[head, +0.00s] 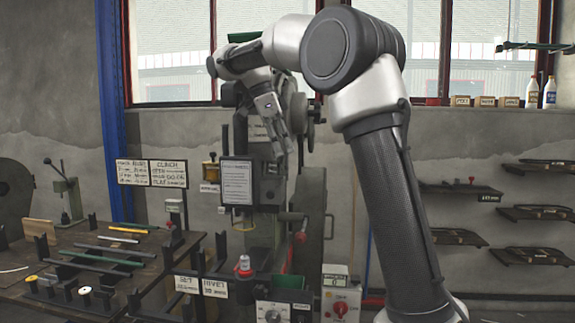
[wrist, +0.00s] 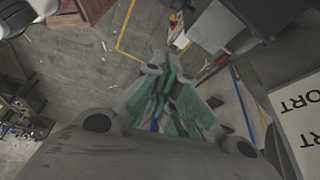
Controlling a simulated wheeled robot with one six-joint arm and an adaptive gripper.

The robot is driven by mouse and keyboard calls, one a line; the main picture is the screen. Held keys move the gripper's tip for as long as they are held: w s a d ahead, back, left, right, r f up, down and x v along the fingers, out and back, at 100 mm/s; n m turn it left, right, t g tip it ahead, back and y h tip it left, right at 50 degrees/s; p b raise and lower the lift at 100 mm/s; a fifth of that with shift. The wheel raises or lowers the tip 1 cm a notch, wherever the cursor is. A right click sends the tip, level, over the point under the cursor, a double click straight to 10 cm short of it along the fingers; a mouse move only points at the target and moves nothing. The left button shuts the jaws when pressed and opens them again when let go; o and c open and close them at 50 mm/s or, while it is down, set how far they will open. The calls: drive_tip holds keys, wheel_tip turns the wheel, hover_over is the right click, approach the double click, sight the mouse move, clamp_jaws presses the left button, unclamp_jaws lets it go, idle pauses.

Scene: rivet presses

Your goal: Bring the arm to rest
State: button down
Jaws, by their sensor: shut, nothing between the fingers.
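My arm rises from the lower right of the head view, bends at the top and reaches left, with its end folded downward. My gripper (head: 279,134) hangs in the air in front of the grey rivet press (head: 264,222), above the bench. It is shut and holds nothing. In the wrist view the gripper (wrist: 170,95) shows blurred, with greenish fingers over the floor. The fingertips are hard to make out against the press in the head view. I cannot tell the gap between gripper and press.
A workbench (head: 75,258) with strips and spools stands at the left. A white notice (head: 237,183) hangs on the press. A control box (head: 340,295) with a red knob stands at lower middle. Racks (head: 457,190) line the right wall. The wrist view shows floor (wrist: 95,65) with a yellow line.

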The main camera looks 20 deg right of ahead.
drive_tip(key=s+d+f+n+t+y, duration=0.1)
drive_tip(key=s+d+f+n, duration=0.1)
drive_tip(key=s+n, duration=0.4)
drive_tip(key=s+d+f+n+t+y, duration=0.1)
drive_tip(key=s+d+n, duration=0.1)
drive_tip(key=s+n, duration=0.35)
drive_tip(key=s+d+f+n+t+y, duration=0.1)
drive_tip(key=s+f+n+t, duration=0.2)
drive_tip(key=s+f+n, duration=0.7)
drive_tip(key=s+f, duration=0.4)
drive_tip(key=s, duration=0.3)
drive_tip(key=shift+f+t+y, duration=0.4)
